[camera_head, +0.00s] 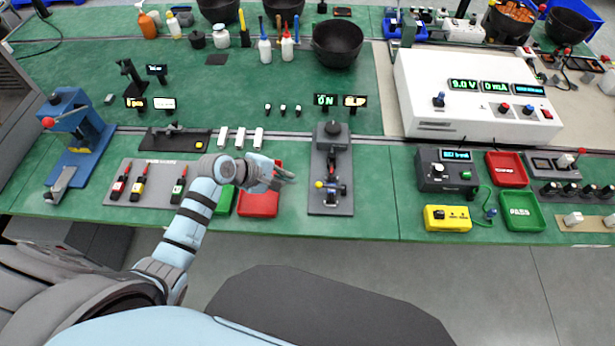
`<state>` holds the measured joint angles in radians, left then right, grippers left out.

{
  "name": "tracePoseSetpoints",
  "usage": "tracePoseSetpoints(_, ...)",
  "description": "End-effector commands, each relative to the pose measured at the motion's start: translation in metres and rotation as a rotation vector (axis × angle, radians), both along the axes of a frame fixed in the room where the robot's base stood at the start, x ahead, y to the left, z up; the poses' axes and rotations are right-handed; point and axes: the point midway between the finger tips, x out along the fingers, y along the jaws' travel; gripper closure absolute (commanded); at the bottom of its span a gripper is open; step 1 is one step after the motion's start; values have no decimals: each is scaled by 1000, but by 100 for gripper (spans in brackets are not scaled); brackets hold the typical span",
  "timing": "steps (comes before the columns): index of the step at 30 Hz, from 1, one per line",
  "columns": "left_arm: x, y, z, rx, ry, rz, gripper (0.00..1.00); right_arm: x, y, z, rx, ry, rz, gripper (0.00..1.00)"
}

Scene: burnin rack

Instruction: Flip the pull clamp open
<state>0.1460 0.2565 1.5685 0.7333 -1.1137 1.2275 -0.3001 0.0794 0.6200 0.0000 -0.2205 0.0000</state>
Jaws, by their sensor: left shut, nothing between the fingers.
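What looks like the pull clamp (333,188) sits on the lower half of a dark grey fixture plate (331,207) at the middle of the bench's front. It has dark metal parts, a small red part and a yellow ball on its left side. Whether its lever is latched is too small to tell. My left gripper (288,176) is just left of the fixture, above the red tray. It is shut and empty, its fingers pointing right, apart from the clamp. My right gripper is not in view.
A red tray (259,206) and a green tray (224,200) lie partly under my left gripper. A round black knob (333,128) tops the fixture plate. Small displays (326,100) stand behind it. Bench to the right of the fixture is clear up to a grey box (446,170).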

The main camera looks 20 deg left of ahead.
Motion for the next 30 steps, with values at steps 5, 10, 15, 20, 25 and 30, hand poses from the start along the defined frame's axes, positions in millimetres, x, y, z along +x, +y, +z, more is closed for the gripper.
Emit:
tracePoseSetpoints(5, 3, 0, 1, -19, 5, 16, 100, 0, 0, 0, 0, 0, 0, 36)
tracePoseSetpoints(10, 3, -1, 0, -17, 5, 15, 100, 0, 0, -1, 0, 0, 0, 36)
tracePoseSetpoints(15, 13, -8, -14, -18, 4, 16, 100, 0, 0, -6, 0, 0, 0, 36)
tracePoseSetpoints(20, 29, -22, -38, -19, 7, 14, 100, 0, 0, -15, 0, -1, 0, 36)
tracePoseSetpoints(25, 46, -34, -61, -17, 6, 14, 100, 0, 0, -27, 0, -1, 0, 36)
tracePoseSetpoints(30, 56, -41, -72, -15, 5, 14, 100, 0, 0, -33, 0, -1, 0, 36)
